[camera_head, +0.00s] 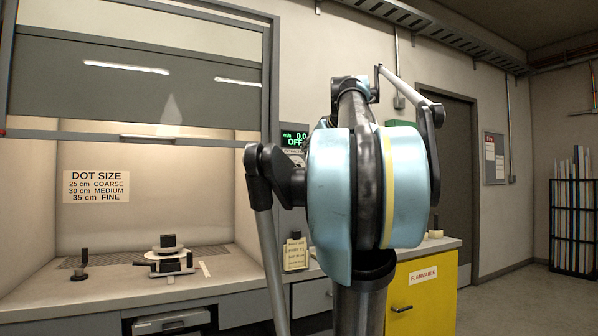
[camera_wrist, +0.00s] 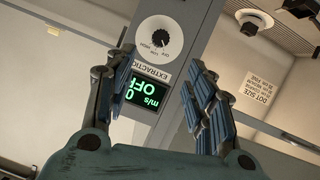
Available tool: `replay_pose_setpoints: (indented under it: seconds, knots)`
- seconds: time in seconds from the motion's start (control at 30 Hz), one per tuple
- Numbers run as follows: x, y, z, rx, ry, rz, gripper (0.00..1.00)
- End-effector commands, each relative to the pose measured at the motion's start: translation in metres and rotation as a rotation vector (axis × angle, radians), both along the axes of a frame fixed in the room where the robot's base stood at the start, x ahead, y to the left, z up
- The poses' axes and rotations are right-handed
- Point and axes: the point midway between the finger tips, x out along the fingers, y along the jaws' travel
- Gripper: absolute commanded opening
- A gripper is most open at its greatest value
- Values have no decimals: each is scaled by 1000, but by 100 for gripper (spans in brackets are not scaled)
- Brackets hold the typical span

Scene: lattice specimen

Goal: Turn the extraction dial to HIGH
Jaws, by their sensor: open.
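The extraction dial (camera_wrist: 160,31) is a round white disc with a dark centre on a grey post, with small lettering around it. Its pointer is too small to read surely. An EXTRACTION label (camera_wrist: 152,73) and a green display (camera_wrist: 138,93) appear turned over in the wrist view. In the head view the display (camera_head: 294,139) reads 0.0 and OFF, while my arm largely hides the dial. My gripper (camera_wrist: 162,88) is open and empty, its fingers either side of the label and display. The dial lies beyond the fingertips, apart from them.
A fume hood (camera_head: 140,138) with a raised sash stands left, with dark instruments (camera_head: 168,256) and a DOT SIZE sign (camera_head: 96,187) inside. A yellow FLAMMABLE cabinet (camera_head: 425,298) stands right of my arm. A small bottle (camera_head: 295,252) stands by the post.

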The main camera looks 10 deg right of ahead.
Motion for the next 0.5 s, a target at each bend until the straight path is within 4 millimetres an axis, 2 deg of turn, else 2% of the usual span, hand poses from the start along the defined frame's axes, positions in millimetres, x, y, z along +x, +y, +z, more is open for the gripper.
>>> replay_pose_setpoints:
  seconds: [0.5]
  knots:
    - [82,21,-35,-1,1,3,50]
